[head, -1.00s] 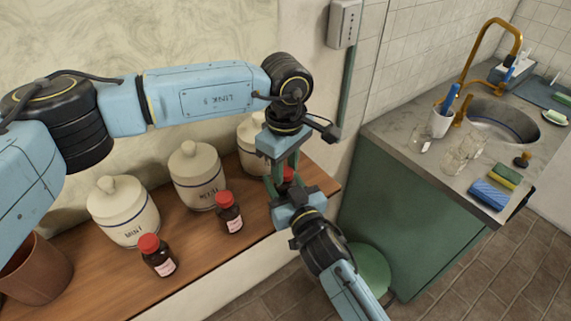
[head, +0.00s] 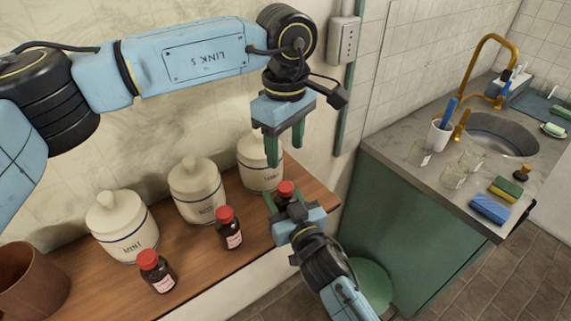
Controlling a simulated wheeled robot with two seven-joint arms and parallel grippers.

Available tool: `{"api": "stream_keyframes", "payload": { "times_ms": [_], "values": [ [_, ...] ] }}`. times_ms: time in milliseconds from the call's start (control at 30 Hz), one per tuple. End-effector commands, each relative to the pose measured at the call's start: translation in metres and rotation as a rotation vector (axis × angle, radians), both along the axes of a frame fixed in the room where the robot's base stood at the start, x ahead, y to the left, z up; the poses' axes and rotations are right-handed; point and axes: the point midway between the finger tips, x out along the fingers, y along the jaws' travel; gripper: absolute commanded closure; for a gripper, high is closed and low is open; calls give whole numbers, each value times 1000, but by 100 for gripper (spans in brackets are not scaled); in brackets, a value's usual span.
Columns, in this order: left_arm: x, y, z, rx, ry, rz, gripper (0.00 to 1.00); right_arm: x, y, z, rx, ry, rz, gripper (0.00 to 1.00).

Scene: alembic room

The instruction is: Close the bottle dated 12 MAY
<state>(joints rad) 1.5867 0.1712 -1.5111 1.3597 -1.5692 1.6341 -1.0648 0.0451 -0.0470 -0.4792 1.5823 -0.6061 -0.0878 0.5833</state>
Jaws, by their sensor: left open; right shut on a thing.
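Three small dark brown bottles with red caps and pale labels stand on the wooden shelf. One is the left bottle (head: 158,273), one the middle bottle (head: 231,234), and one the right bottle (head: 285,189). The label writing is too small to read. All three red caps sit on the bottles. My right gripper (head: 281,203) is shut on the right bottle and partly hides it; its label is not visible. My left gripper (head: 285,155) is open and empty, pointing down above the right bottle, clear of its cap.
White lidded jars stand behind the bottles: a MINT jar (head: 122,228), a middle jar (head: 198,190) and a right jar (head: 258,165). A brown pot (head: 30,283) is at the shelf's left end. A green cabinet (head: 415,215) with a sink stands right.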

Motion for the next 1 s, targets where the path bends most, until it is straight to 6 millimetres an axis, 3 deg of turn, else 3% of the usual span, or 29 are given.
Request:
{"api": "stream_keyframes", "payload": {
  "times_ms": [200, 500, 533, 733, 1000],
  "values": [
    [0, 0, 22, 1, 1, -1, 46, 0, 0, 0, 0, 1, 0, 100],
    [0, 0, 24, 1, 1, -1, 46, 0, 0, 0, 0, 0, 0, 100],
    [0, 0, 24, 1, 1, -1, 46, 0, 0, 0, 0, 0, 0, 54],
    [0, 0, 24, 1, 1, -1, 46, 0, 0, 0, 0, 0, 0, 30],
    [0, 0, 23, 1, 1, -1, 46, -1, 0, 0, 0, 0, 0, 30]
  ]
}}
